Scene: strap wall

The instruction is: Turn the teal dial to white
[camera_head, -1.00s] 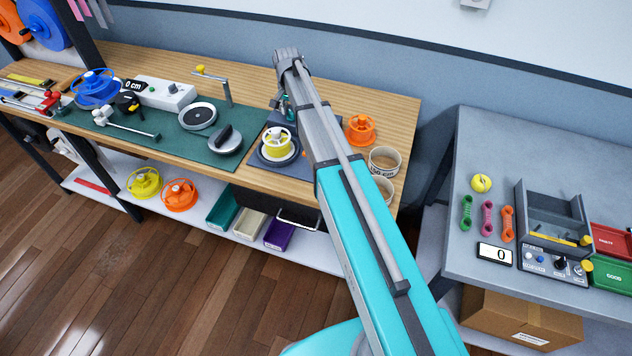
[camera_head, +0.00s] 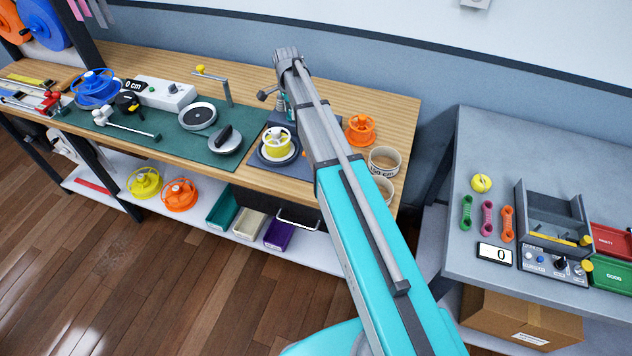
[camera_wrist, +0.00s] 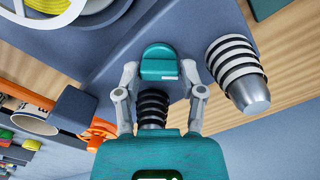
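The teal dial (camera_wrist: 160,62) shows in the wrist view as a rounded knob with a small white mark on its near edge. My gripper (camera_wrist: 160,72) is open, with one grey finger on each side of the dial. Narrow gaps seem to show between the fingertips and the dial; contact is unclear. A black ringed stem (camera_wrist: 152,108) shows between the fingers. A cone with white and black rings and a silver end (camera_wrist: 236,72) stands right of the dial. In the head view, my arm hides most of this area.
A yellow spool (camera_head: 277,145) sits on the dark base beside my arm. A grey table (camera_head: 510,140) stands farther right.

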